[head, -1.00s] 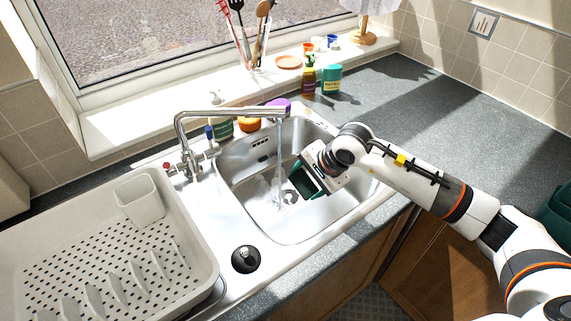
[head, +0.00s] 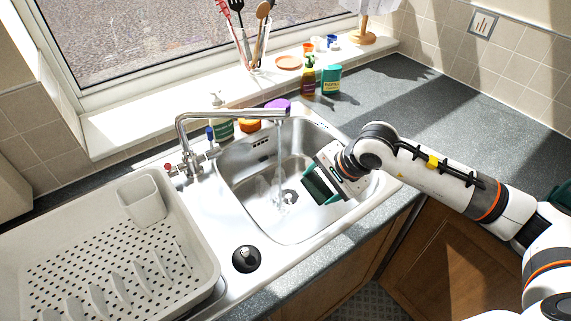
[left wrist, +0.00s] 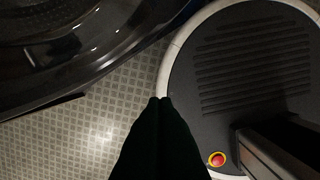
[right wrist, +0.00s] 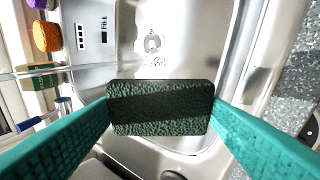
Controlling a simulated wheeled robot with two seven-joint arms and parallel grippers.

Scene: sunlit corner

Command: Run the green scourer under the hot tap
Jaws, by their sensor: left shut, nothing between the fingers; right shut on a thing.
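The dark green scourer (head: 318,186) is held above the sink basin, to the right of the water stream (head: 280,155) and apart from it. In the right wrist view the scourer (right wrist: 160,106) spans between the teal fingers of my right gripper, which is shut on it. The steel tap (head: 232,114) stands behind the basin on the left, with water running from its spout. A red-marked handle (head: 168,166) is at its base. My left gripper (left wrist: 160,101) shows only in its wrist view, shut and empty above the floor.
The sink basin (head: 250,205) has a drain near its middle. A drying rack (head: 60,235) fills the left, and a black plug (head: 246,259) lies on the drainer. Bottles and sponges stand behind the basin. The counter (head: 440,110) at right is mostly clear.

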